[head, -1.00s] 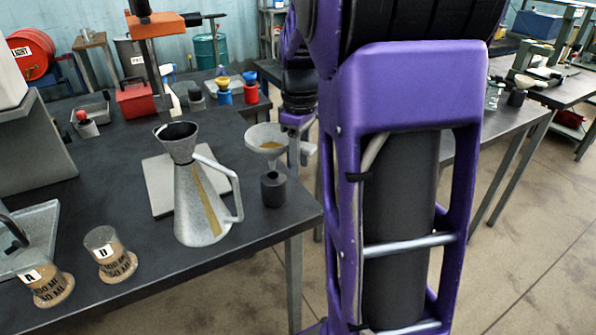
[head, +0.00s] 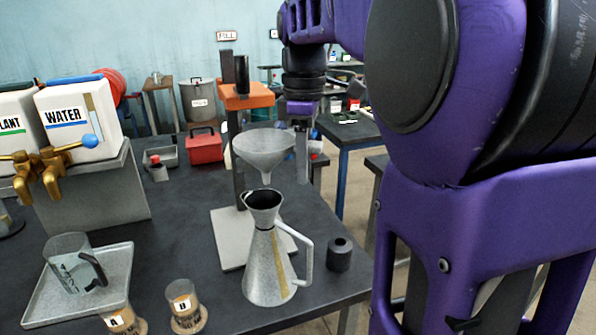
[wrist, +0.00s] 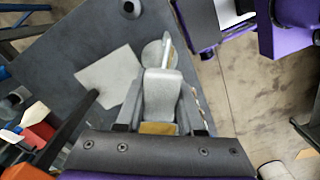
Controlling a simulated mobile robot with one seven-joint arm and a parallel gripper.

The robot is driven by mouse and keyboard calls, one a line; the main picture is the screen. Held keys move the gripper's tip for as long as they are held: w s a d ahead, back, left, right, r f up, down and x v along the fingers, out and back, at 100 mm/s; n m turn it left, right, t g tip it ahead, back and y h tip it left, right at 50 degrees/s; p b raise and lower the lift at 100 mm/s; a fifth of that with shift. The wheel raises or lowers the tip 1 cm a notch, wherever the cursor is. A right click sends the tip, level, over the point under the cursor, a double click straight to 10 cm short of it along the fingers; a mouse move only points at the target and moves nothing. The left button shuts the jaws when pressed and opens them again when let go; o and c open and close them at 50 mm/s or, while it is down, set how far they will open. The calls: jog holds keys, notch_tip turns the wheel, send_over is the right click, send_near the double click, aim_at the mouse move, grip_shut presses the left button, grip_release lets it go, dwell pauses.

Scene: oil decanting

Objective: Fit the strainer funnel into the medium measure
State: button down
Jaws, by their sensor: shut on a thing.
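The strainer funnel (head: 264,150), a grey cone with a wide mouth and narrow spout, is upright in the air. The medium measure (head: 268,262), a tapered metal jug with a side handle and a yellowish stripe, stands upright on the table. In the head view the spout tip shows just above the measure's open mouth; they look apart, but their depth offset is unclear. My gripper (head: 301,150) is at the funnel's right side, shut on it. In the wrist view my gripper (wrist: 159,112) has a grey part between its fingers.
A dark round holder (head: 339,254) stands empty right of the measure, near the table edge. An orange-topped press (head: 247,98) rises behind. Beakers A (head: 122,322) and B (head: 185,306) stand in front. A tray (head: 112,282) with a jug lies left.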

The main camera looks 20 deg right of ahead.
jog(key=shift+a+f+b, duration=0.2)
jog(key=shift+f+b, duration=0.3)
jog(key=shift+f, duration=0.25)
jog(key=shift+a+f+b, duration=0.2)
jog(key=shift+f+b, duration=0.25)
jog(key=shift+f, duration=0.25)
jog(key=shift+f, duration=0.15)
dwell(0.5)
notch_tip(320, 180, down, 6)
jog(key=b, duration=0.3)
jog(key=shift+r, duration=0.2)
dwell(0.9)
jog(key=shift+c, duration=2.2)
grip_release()
